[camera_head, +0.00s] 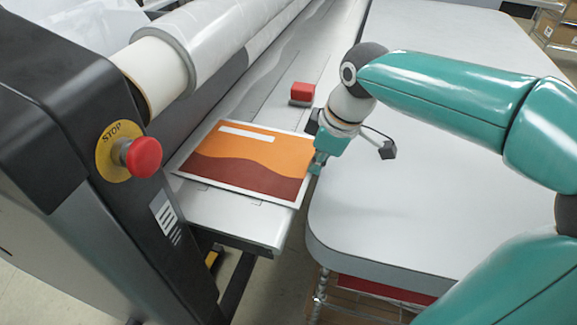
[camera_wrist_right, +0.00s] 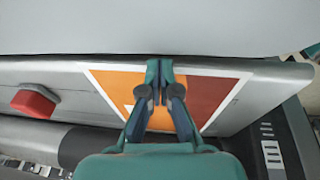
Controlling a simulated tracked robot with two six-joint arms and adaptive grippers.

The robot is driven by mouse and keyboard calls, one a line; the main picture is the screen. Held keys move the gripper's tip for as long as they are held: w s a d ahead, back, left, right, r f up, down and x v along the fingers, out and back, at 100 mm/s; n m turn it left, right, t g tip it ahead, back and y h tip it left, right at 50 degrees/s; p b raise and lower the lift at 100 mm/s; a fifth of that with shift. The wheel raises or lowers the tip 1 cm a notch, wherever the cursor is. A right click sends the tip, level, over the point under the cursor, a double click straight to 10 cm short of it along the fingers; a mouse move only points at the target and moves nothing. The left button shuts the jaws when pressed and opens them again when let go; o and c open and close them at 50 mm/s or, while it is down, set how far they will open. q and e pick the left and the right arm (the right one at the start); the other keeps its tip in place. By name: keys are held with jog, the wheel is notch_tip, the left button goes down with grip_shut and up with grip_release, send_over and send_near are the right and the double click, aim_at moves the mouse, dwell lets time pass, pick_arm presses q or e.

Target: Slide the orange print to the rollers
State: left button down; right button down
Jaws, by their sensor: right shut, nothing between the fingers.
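The orange print (camera_head: 247,158), with dark red waves and a white border, lies flat on the laminator's grey feed table (camera_head: 235,215). In the right wrist view the print (camera_wrist_right: 205,95) spreads to both sides of my fingers. The rollers (camera_head: 215,45), wrapped in pale film, run along the left above the feed table. My right gripper (camera_head: 318,163) is shut and empty at the print's right edge. In the wrist view its fingertips (camera_wrist_right: 159,68) are together over the print's edge; I cannot tell whether they touch it. My left gripper is not in view.
A red block (camera_head: 302,92) sits on the feed table behind the print. A black housing with a red stop button (camera_head: 144,157) stands at the left. A broad grey table (camera_head: 420,200) lies right of the feed table, mostly clear, under my right arm.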

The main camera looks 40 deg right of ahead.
aim_at(292, 159)
jog(key=shift+d, duration=0.1)
jog(key=shift+w+d, duration=0.4)
jog(key=shift+d, duration=0.1)
jog(key=shift+w+a+f+p, duration=0.1)
jog(key=shift+w+a+p, duration=0.3)
jog(key=shift+w, duration=0.45)
jog(key=shift+w+a+r+p, duration=0.1)
jog(key=shift+w+a+p, duration=0.1)
jog(key=shift+w+a, duration=0.55)
jog(key=shift+w+a+f+p, duration=0.1)
jog(key=shift+w+a+p, duration=0.2)
jog(key=shift+w, duration=0.7)
dwell(1.0)
jog(key=shift+s+d, duration=0.4)
jog(key=shift+s, duration=0.1)
dwell(0.5)
jog(key=shift+d+p+v, duration=0.2)
jog(key=shift+p+v, duration=0.9)
jog(key=shift+v, duration=0.55)
jog(key=shift+d+p+v, duration=0.2)
jog(key=shift+p+v, duration=0.85)
jog(key=shift+v, duration=0.6)
jog(key=shift+w+f, duration=0.1)
